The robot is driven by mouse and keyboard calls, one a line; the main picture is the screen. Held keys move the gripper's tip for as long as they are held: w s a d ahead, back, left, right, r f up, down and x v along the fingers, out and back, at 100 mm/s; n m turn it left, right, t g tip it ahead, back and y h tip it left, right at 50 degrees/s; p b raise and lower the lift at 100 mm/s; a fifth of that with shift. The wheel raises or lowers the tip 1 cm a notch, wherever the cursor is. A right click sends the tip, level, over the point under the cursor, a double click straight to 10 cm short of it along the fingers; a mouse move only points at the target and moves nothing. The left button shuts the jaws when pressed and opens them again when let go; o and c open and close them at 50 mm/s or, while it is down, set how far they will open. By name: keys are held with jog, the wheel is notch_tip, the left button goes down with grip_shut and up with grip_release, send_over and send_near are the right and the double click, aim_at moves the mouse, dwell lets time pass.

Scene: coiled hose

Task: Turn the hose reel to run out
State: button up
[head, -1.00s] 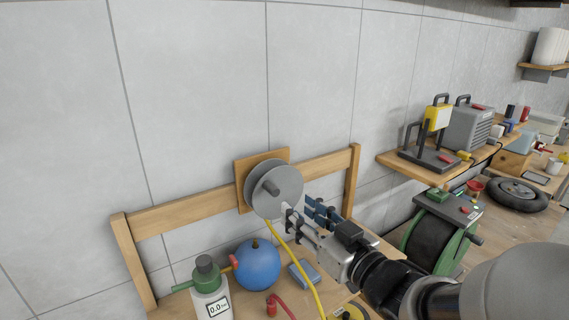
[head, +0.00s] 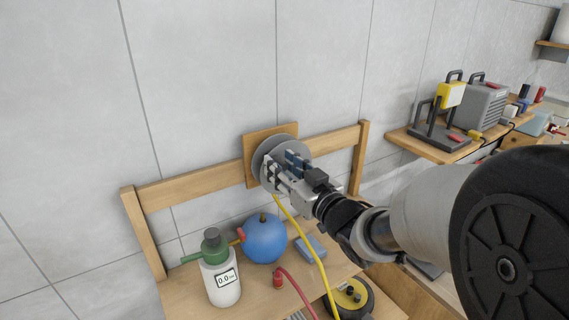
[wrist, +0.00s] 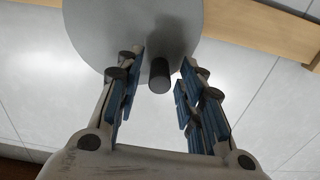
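The hose reel (head: 262,152) is a grey disc on a wooden backboard (head: 256,140) fixed to a wooden rail. A yellow hose (head: 300,235) hangs down from it. In the wrist view the reel's disc (wrist: 110,40) fills the top, and a dark peg handle (wrist: 159,75) sticks out from it. My gripper (head: 276,170) is in front of the disc and hides part of it in the head view. In the wrist view its blue-padded fingers (wrist: 157,85) are spread apart, with the peg between them near the tips. There is a gap on each side of the peg.
Below the reel on the wooden bench stand a white bottle with a green cap (head: 220,275), a blue ball-shaped tank (head: 264,240) and a blue block (head: 310,247). A yellow and black round item (head: 350,295) lies at the front. A shelf (head: 430,148) holds equipment at right.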

grip_shut()
dwell(0.4)
jog(key=shift+a+f+b, duration=0.1)
jog(key=shift+b, duration=0.3)
